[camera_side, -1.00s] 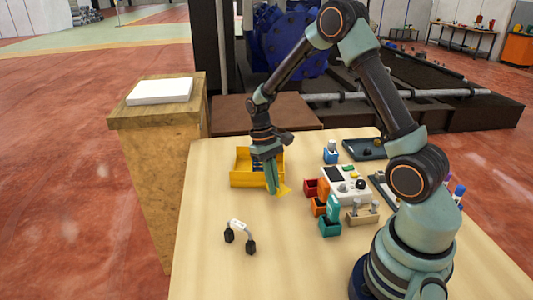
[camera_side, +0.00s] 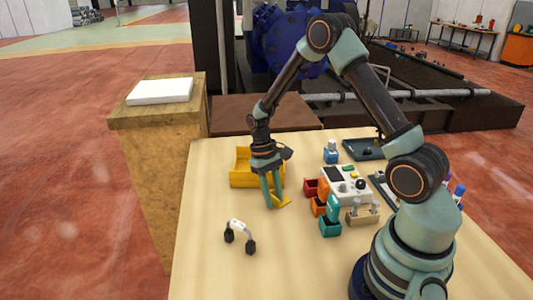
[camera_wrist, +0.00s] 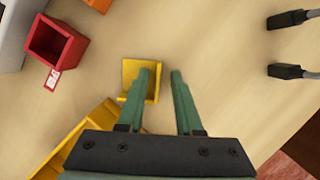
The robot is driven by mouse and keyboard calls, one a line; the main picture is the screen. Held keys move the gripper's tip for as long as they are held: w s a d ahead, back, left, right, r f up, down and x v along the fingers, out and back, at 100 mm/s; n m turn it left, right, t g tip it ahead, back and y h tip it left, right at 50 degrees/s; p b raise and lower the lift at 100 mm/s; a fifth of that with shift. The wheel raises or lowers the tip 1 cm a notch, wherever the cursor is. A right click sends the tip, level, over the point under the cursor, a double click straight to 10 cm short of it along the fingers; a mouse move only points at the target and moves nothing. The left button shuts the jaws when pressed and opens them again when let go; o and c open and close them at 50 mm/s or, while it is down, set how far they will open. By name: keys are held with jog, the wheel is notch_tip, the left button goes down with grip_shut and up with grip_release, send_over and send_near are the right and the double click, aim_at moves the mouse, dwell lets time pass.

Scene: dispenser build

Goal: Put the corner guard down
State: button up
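The corner guard (camera_side: 281,202) is a small yellow angled piece at table height, in front of the yellow bin. In the wrist view the corner guard (camera_wrist: 140,69) shows beyond and beside the left finger, which hides part of it. My gripper (camera_side: 273,202) is low over the table with its fingers spread. In the wrist view my gripper (camera_wrist: 160,74) has a clear gap between its fingers, and the right finger is apart from the guard. I cannot tell whether the left finger touches it.
The yellow bin (camera_side: 241,180) stands just behind my gripper. Red (camera_side: 311,188), orange and teal small bins stand to the right, near a white device (camera_side: 345,184). A white handle with black feet (camera_side: 239,233) lies in front. The table's left front is otherwise clear.

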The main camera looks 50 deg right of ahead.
jog(key=shift+r, duration=0.1)
jog(key=a+v, duration=0.1)
jog(key=v, duration=1.1)
jog(key=s+a+r+n+t, duration=0.2)
jog(key=s+a+r+t, duration=0.6)
jog(key=r, duration=0.5)
jog(key=s, duration=0.2)
jog(key=shift+s+a+n+t+h, duration=0.25)
jog(key=shift+a+n+t+h, duration=0.05)
jog(key=shift+a+n+h, duration=0.1)
jog(key=shift+c, duration=0.9)
jog(key=shift+s+f, duration=0.1)
